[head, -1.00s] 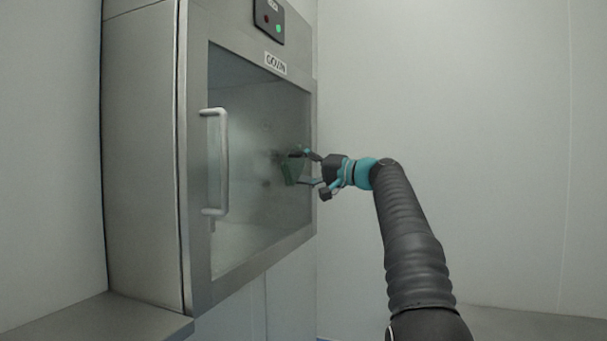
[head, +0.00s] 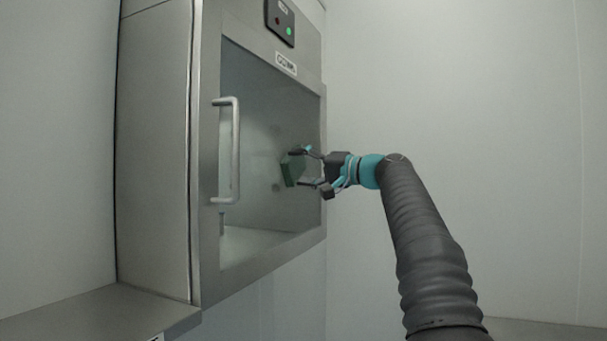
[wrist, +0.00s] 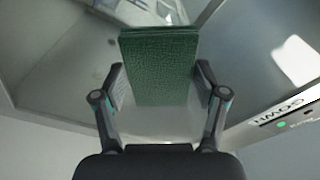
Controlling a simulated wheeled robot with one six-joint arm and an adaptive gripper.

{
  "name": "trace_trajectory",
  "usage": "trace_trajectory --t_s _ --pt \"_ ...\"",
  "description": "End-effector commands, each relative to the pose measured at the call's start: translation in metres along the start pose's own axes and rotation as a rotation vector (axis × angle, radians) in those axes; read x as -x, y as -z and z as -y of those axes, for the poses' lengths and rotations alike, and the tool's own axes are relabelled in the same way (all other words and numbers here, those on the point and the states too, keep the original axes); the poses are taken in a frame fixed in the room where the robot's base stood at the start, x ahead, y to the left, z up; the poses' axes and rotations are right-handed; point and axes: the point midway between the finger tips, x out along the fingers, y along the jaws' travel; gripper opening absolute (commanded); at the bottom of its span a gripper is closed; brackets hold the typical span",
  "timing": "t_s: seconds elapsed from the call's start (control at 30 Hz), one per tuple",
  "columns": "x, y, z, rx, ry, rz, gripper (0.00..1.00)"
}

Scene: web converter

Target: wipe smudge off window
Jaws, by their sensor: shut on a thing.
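The window (head: 258,130) is a glass pane in the steel door of a cabinet, on the left in the head view. My gripper (head: 304,168) is shut on a green pad (head: 292,168) in front of the right half of the pane. The wrist view shows the textured green pad (wrist: 160,62) between the two fingers of my gripper (wrist: 160,88). The pad is at or very near the glass; I cannot tell whether it touches. A faint dark smudge (head: 276,187) shows just below and left of the pad. Glass behind the pad is hidden.
A vertical bar handle (head: 228,150) stands out from the door's left side. A panel with red and green lights (head: 280,20) is above the window. A grey ledge (head: 90,312) lies at lower left. The space right of the cabinet is clear.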

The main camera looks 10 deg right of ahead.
Motion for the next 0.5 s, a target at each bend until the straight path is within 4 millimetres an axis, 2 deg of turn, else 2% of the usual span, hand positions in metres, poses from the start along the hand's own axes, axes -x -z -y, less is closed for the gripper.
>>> trace_trajectory --t_s 0.5 --pt "0.000 -0.028 0.016 0.000 0.002 0.001 0.44"
